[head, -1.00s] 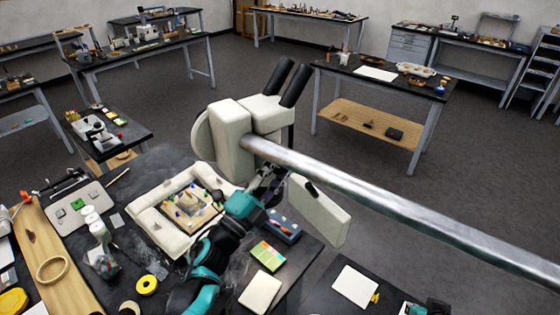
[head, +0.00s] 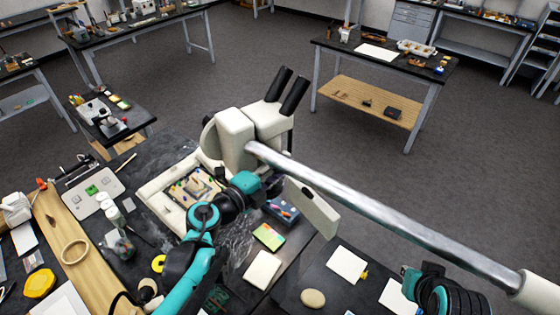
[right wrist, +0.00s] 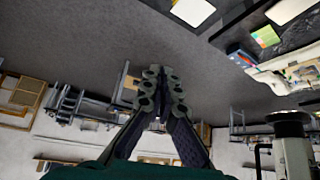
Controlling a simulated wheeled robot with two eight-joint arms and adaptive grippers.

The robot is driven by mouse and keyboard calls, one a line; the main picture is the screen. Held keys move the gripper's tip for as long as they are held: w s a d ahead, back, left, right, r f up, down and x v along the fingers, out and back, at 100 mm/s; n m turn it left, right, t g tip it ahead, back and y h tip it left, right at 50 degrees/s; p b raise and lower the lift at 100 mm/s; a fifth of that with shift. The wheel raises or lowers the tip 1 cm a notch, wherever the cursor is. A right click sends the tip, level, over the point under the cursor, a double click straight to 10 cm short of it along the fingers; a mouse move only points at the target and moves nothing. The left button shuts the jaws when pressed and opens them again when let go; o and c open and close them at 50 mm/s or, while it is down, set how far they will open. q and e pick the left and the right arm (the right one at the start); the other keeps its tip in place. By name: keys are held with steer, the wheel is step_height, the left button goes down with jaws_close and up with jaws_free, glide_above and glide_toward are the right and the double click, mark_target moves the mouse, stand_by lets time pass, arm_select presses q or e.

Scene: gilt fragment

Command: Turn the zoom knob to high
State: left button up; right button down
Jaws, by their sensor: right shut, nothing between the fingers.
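The cream microscope (head: 236,138) with two black eyepieces hangs on a long metal boom (head: 390,205) over the black bench. My left arm comes up from the bottom, and its dark gripper (head: 270,184) is just below the microscope body, close to its underside. I cannot tell whether its fingers touch anything or are open. The zoom knob cannot be made out and may be hidden by the arm. My right arm (head: 445,292) is low at the right, away from the microscope. In the right wrist view my right gripper (right wrist: 162,78) is shut and empty.
A cream tray-like frame (head: 152,190) with small coloured pieces lies under the microscope. A cream panel (head: 313,207) hangs beside the left gripper. A blue box (head: 283,210), a coloured card (head: 268,237) and papers lie on the bench. Open floor lies beyond.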

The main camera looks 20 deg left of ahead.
stand_by(0.3)
arm_select(q)
steer(key=o, duration=1.2)
steer(key=shift+c, duration=0.2)
steer(key=v, duration=1.2)
